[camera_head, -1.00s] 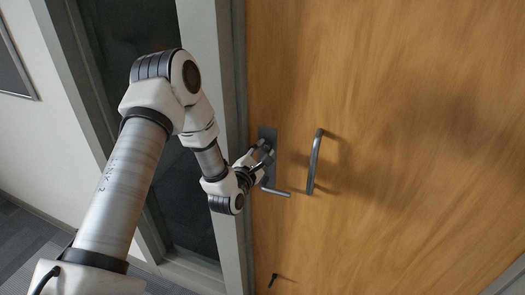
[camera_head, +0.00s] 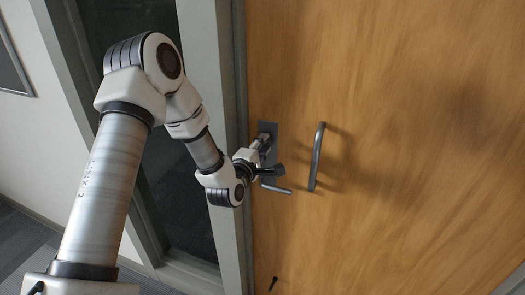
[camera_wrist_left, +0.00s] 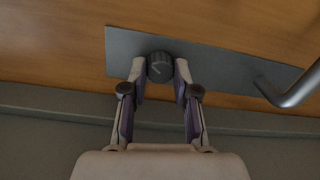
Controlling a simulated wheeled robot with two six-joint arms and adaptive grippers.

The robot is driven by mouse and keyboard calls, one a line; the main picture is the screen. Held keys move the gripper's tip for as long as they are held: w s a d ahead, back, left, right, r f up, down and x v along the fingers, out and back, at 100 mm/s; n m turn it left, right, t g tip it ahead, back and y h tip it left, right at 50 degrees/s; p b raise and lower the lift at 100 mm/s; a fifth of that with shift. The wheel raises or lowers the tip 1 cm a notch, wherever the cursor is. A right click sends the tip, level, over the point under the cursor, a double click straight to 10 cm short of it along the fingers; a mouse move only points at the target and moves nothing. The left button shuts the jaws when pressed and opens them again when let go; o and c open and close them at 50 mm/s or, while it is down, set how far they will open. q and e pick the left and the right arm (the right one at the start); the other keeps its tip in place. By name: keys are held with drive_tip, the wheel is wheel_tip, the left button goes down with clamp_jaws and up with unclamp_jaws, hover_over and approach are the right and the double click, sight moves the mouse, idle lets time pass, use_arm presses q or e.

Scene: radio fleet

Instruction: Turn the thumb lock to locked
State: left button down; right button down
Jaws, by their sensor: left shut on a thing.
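The thumb lock (camera_wrist_left: 160,67) is a round dark knob with a light line across its face, on a grey metal plate (camera_wrist_left: 222,68) fixed to the wooden door. In the left wrist view my left gripper (camera_wrist_left: 160,72) has one finger on each side of the knob and is shut on it. In the head view my left gripper (camera_head: 264,146) reaches the plate (camera_head: 267,128) from the left and hides the knob. A lever handle (camera_head: 277,188) sticks out at the plate's lower end; it also shows in the wrist view (camera_wrist_left: 294,92). My right gripper is not in view.
A dark upright pull handle (camera_head: 316,158) stands on the door (camera_head: 410,100) right of the plate. A small dark piece (camera_head: 273,283) sits low on the door. The grey door frame (camera_head: 215,80) and a dark glass panel lie to the left.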

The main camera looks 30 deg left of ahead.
use_arm(q)
drive_tip(key=m+b, duration=0.2)
drive_tip(key=m, duration=0.3)
drive_tip(key=m+b, duration=0.1)
drive_tip(key=m, duration=0.4)
drive_tip(key=shift+d, duration=0.1)
drive_tip(key=shift+m, duration=0.3)
drive_tip(key=shift+f, duration=0.1)
drive_tip(key=c, duration=0.9)
unclamp_jaws()
drive_tip(key=shift+o, duration=0.2)
drive_tip(key=s+d, duration=0.1)
drive_tip(key=s, duration=0.6)
drive_tip(key=shift+d+r, duration=0.25)
drive_tip(key=shift+d, duration=0.15)
